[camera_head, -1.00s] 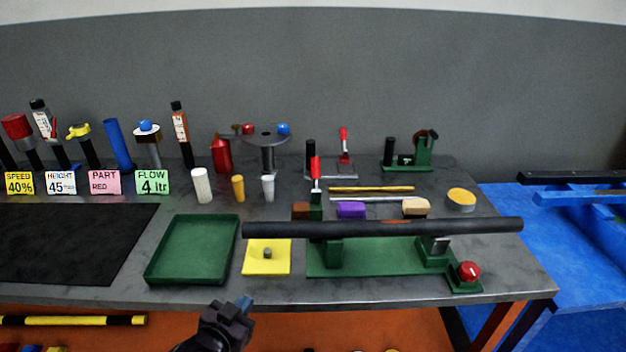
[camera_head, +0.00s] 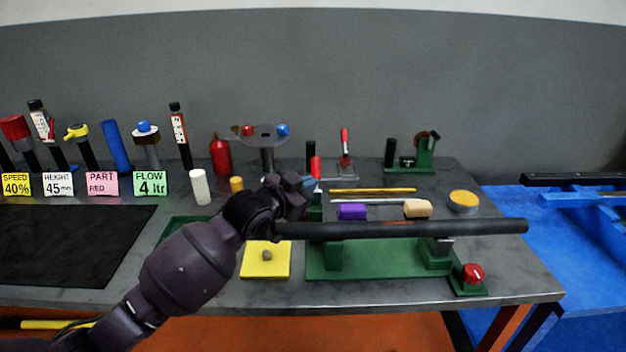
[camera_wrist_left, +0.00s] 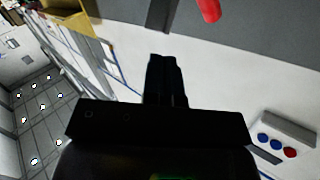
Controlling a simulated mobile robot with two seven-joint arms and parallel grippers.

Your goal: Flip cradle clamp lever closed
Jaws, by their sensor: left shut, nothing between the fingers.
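The green cradle (camera_head: 385,262) stands on the front right of the bench, and a long dark bar (camera_head: 440,228) lies across its supports. The clamp lever's red handle (camera_head: 315,167) stands upright at the cradle's left support. In the left wrist view the red handle (camera_wrist_left: 208,10) shows at the top edge, beyond and to the right of the fingers. My left gripper (camera_head: 308,183) is shut and empty, just below and left of the handle in the head view. It hides part of the lever's lower stem; I cannot tell whether it touches. The shut fingers (camera_wrist_left: 166,80) also show in the wrist view. My right gripper is out of view.
A yellow plate (camera_head: 266,270) lies left of the cradle, and a red knob (camera_head: 473,273) sits at its right front. Purple (camera_head: 352,211) and tan (camera_head: 417,208) blocks lie behind the bar. A second red-handled toggle clamp (camera_head: 345,150) stands farther back.

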